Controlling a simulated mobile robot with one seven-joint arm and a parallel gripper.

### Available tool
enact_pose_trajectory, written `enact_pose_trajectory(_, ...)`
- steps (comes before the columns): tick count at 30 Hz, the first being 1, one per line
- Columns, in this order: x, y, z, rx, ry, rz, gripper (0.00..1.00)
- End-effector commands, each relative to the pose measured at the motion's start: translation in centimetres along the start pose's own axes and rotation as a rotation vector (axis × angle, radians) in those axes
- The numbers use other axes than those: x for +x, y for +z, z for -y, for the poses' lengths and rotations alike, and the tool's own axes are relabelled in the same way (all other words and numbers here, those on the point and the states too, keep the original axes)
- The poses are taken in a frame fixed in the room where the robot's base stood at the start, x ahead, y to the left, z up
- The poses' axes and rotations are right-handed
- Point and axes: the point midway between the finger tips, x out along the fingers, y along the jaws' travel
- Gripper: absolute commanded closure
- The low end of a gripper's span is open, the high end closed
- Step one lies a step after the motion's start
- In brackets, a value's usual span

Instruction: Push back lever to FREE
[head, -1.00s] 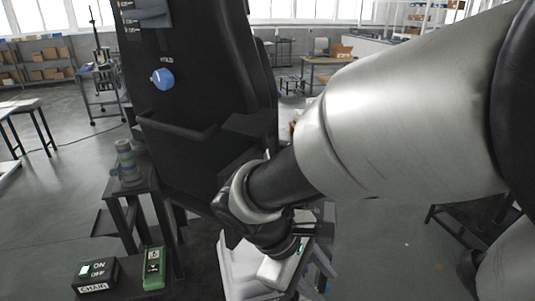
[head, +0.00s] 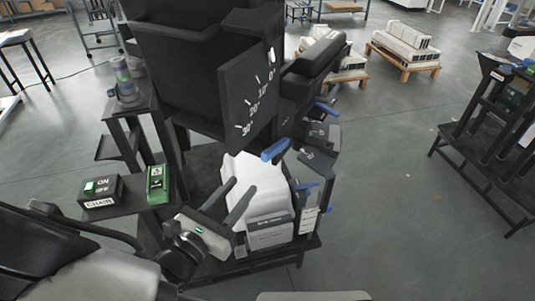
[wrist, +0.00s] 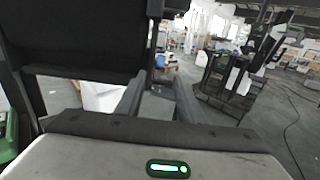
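My gripper (head: 243,186) is open and empty in the head view, its two fingers pointing up in front of the white block at the chair's base. In the wrist view the gripper (wrist: 160,90) also shows its fingers spread with nothing between them. A blue-ended lever (head: 275,150) sits just above and right of the fingertips, apart from them. More blue levers stand farther right, an upper one (head: 325,108) and a lower one (head: 308,186). Which one is the back lever, and the word FREE, I cannot make out. The black angle plate (head: 250,97) is marked 0° to 30°.
A CHAIR ON/OFF box (head: 100,190) and a green box (head: 158,184) sit on a dark shelf at left. A stacked cylinder (head: 123,78) stands on the stand behind. Loaded pallets (head: 404,50) lie at the back.

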Motion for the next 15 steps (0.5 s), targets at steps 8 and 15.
enact_pose_trajectory(8, 6.4, -0.1, 0.2, -0.001, -0.006, 0.0, 0.66)
enact_pose_trajectory(15, 11.1, -0.1, 0.2, 0.0, -0.006, 0.0, 0.66)
